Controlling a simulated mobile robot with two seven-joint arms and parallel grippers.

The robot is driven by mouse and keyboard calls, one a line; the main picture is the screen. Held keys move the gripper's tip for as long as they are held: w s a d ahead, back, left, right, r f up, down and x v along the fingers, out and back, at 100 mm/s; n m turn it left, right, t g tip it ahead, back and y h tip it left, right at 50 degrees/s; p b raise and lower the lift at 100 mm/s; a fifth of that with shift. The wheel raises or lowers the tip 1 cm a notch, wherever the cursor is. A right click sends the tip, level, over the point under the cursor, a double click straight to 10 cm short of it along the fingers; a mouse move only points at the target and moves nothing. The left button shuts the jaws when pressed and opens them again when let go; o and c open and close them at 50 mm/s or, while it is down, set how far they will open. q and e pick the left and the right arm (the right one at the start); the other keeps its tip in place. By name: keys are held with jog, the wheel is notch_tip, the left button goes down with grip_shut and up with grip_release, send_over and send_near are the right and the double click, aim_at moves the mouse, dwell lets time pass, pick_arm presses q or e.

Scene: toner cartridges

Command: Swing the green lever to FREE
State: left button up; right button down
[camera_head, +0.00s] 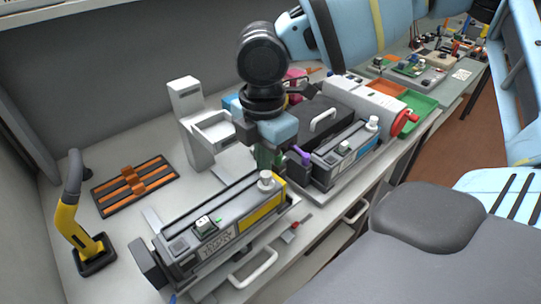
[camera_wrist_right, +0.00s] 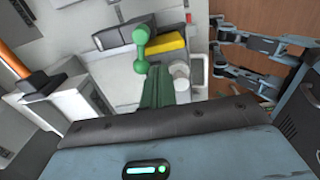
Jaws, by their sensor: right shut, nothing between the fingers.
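The green lever (camera_wrist_right: 140,50) shows in the right wrist view as a short bar with a round knob at each end, beside the yellow panel of a grey cartridge unit. In the head view I cannot make it out; my right gripper probably covers it. My right gripper (camera_head: 265,163) hangs over the far end of the front cartridge unit (camera_head: 215,230), by its white knob (camera_head: 265,177). Its green fingers (camera_wrist_right: 158,72) are together and empty, just short of the lever; contact cannot be told. No FREE marking is readable. My left gripper is not seen.
A second cartridge unit (camera_head: 345,150) stands to the right, close to my gripper. A white stand (camera_head: 190,120) rises behind. A yellow-handled tool (camera_head: 68,215) and an orange-railed black plate (camera_head: 135,185) are at left. Green trays (camera_head: 418,108) lie farther back.

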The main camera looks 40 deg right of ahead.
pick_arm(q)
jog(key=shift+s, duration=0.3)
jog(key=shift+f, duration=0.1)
pick_arm(e)
jog(key=shift+w, duration=0.3)
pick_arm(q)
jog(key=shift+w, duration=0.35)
pick_arm(e)
jog(key=shift+w, duration=0.1)
jog(key=shift+w+a, duration=0.1)
jog(key=shift+w, duration=0.25)
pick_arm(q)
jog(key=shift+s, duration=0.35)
pick_arm(e)
jog(key=shift+w, duration=0.1)
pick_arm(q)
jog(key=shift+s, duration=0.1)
pick_arm(e)
jog(key=shift+w, duration=0.25)
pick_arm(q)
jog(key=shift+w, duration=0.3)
